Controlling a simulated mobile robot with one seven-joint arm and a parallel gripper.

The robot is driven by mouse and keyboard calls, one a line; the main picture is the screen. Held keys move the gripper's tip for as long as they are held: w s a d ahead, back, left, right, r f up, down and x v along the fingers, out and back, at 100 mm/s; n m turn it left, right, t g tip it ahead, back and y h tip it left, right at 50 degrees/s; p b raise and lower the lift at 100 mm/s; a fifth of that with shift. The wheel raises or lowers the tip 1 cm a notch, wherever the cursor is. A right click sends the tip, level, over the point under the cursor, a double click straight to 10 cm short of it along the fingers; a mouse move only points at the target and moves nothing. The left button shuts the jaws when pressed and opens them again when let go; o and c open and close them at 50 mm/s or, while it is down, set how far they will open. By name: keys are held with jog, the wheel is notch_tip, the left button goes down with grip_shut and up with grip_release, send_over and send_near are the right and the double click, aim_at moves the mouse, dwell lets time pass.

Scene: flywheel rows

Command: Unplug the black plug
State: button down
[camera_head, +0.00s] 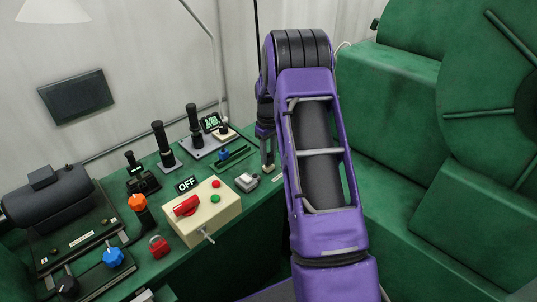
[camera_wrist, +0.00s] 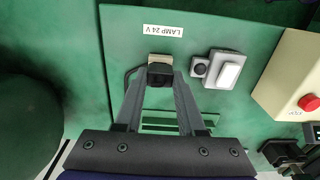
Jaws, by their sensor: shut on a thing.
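The black plug (camera_wrist: 160,75) is between the fingertips of my gripper (camera_wrist: 160,82) in the wrist view. The fingers are shut on it. A beige socket (camera_wrist: 158,58) shows just beyond the plug, below a white label (camera_wrist: 163,30) reading "LAMP 24 V". The plug lies right against the socket in this view; how deep it sits in it I cannot tell. A dark cable (camera_wrist: 128,76) bends to the left of the plug. In the head view my gripper (camera_head: 268,160) points down at the right end of the green bench, and the plug is hard to make out.
A white rocker switch (camera_wrist: 229,72) in a grey housing is close right of the plug. A cream control box (camera_head: 203,212) with a red switch stands farther left on the bench (camera_head: 262,190). Large green machinery (camera_head: 440,130) fills the right side.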

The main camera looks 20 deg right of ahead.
aim_at(268, 156)
jog(key=shift+r, duration=0.2)
jog(key=shift+r+p, duration=0.85)
jog(key=shift+r, duration=0.45)
